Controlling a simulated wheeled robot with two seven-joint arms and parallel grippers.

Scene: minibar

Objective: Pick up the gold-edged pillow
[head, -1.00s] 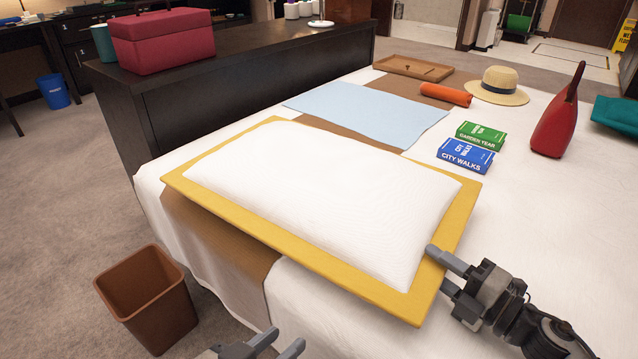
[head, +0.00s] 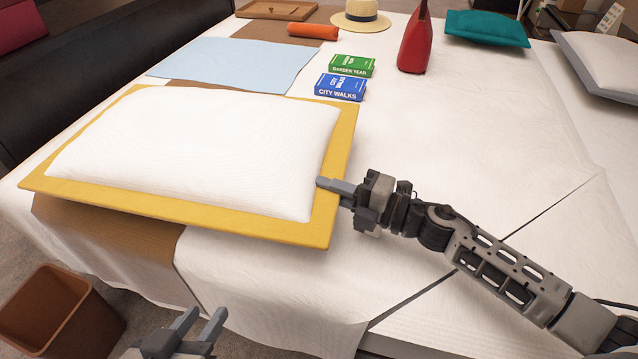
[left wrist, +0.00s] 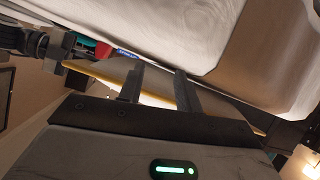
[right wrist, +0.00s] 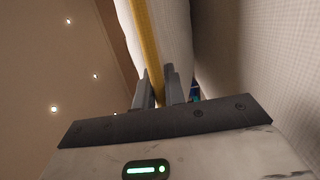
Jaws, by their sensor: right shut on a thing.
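The gold-edged pillow (head: 190,150) is white with a wide flat yellow-gold border. It lies over the near left part of the bed, its near edge tilted over a brown runner. My right gripper (head: 322,184) is at the pillow's right edge and shut on the gold border; in the right wrist view the border (right wrist: 150,60) runs between the fingers. My left gripper (head: 200,322) is below the pillow's near edge, apart from it, its two fingers spread and empty. The left wrist view shows the pillow's edge (left wrist: 105,77) beyond the open fingers.
A light blue cloth (head: 235,62) lies further back. A brown bin (head: 60,310) stands on the floor at lower left.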

